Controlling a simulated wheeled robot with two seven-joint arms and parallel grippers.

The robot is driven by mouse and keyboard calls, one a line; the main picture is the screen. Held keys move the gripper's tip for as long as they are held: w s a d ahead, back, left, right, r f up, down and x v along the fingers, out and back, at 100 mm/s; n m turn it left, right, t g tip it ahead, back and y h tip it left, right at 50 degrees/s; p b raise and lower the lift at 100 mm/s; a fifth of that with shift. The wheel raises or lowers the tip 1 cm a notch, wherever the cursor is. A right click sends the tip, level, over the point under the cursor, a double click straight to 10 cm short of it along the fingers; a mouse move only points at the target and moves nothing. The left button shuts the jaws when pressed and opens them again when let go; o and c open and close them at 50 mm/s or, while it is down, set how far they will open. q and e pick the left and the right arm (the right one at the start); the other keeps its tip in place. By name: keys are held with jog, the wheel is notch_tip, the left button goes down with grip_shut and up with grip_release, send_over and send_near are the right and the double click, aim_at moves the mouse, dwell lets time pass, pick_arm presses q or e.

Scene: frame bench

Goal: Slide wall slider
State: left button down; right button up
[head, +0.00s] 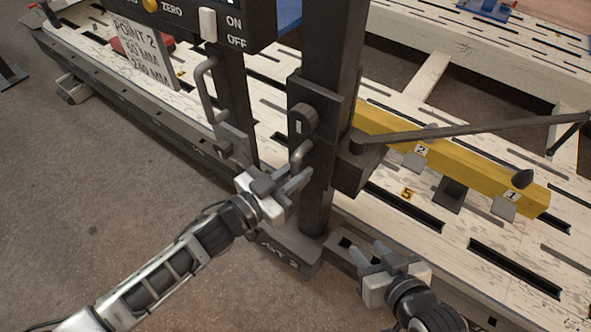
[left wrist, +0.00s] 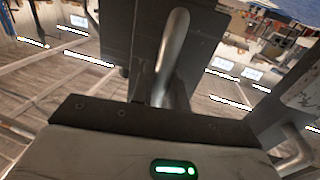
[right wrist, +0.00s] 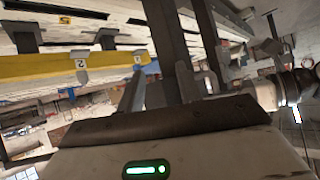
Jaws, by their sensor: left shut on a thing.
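The slider is a dark carriage (head: 318,110) on an upright dark post (head: 335,45). A grey bar handle (head: 301,153) sticks out from its lower front. My left gripper (head: 291,182) is at this handle, shut on it. In the left wrist view the handle (left wrist: 174,50) runs up from between the fingers, in front of a dark plate. The fingertips are partly hidden there. My right gripper (head: 372,257) is low in front of the bench edge, apart from the slider, with its fingers spread and nothing between them.
The slotted white bench (head: 530,250) lies behind. Open floor (head: 110,200) is at left.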

aim_at(292, 165)
pick_arm(q)
notch_tip(292, 165, up, 4)
jog(key=shift+f+p, duration=0.1)
jog(key=shift+p, duration=0.9)
jog(key=shift+f, duration=0.1)
jog(key=c, duration=1.5)
grip_release()
jog(key=shift+o, duration=0.2)
jog(key=shift+f, duration=0.1)
jog(key=shift+s+a, duration=0.15)
jog(key=b+v, duration=0.1)
jog(key=v, duration=1.4)
jog(key=shift+s+a, duration=0.2)
jog(key=shift+a, duration=0.05)
